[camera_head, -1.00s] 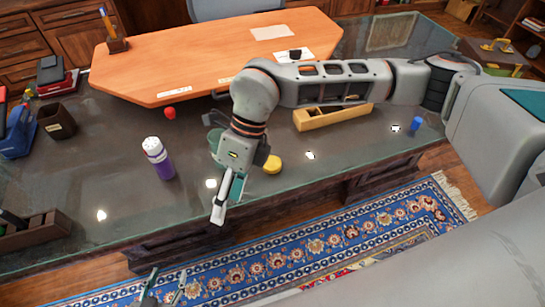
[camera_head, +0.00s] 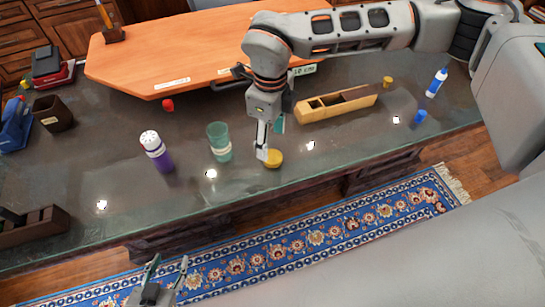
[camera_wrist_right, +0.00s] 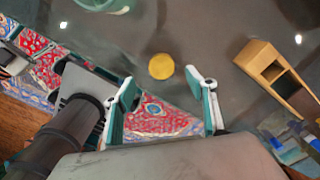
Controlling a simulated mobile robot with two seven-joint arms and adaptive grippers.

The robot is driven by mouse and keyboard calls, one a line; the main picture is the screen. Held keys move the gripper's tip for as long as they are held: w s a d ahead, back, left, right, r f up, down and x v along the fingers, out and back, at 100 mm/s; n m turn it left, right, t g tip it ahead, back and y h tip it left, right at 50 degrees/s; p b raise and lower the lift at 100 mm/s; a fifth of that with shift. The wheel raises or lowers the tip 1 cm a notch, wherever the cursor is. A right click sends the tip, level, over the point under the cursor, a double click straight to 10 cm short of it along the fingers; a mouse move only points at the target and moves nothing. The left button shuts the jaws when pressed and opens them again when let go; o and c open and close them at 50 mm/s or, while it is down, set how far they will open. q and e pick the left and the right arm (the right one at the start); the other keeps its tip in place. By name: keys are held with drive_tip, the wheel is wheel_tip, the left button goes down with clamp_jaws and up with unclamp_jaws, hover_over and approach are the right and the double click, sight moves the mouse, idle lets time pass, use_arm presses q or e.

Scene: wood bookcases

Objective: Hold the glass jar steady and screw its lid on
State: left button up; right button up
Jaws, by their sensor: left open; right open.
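The greenish glass jar (camera_head: 219,142) stands upright and open-topped on the dark desk. Part of its rim shows at the top of the right wrist view (camera_wrist_right: 103,4). A round yellow lid (camera_head: 273,158) lies flat on the desk to the right of the jar; it also shows in the wrist view (camera_wrist_right: 161,66). My right gripper (camera_head: 268,143) is open and empty just above the lid. In the wrist view the lid appears just beyond the spread fingertips (camera_wrist_right: 163,84). My left gripper (camera_head: 167,268) is open and empty, low in front of the desk and away from the jar.
A purple bottle with a white cap (camera_head: 156,151) stands left of the jar. A wooden box (camera_head: 337,103) lies right of the lid. A small red object (camera_head: 168,105), a blue-and-white bottle (camera_head: 437,82) and a blue cap (camera_head: 420,116) are also on the desk. The front edge is close.

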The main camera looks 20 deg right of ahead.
sight(273, 156)
drive_tip(key=shift+f, duration=0.75)
drive_tip(key=shift+d+f, duration=0.2)
drive_tip(key=shift+f, duration=2.4)
drive_tip(key=c, duration=1.1)
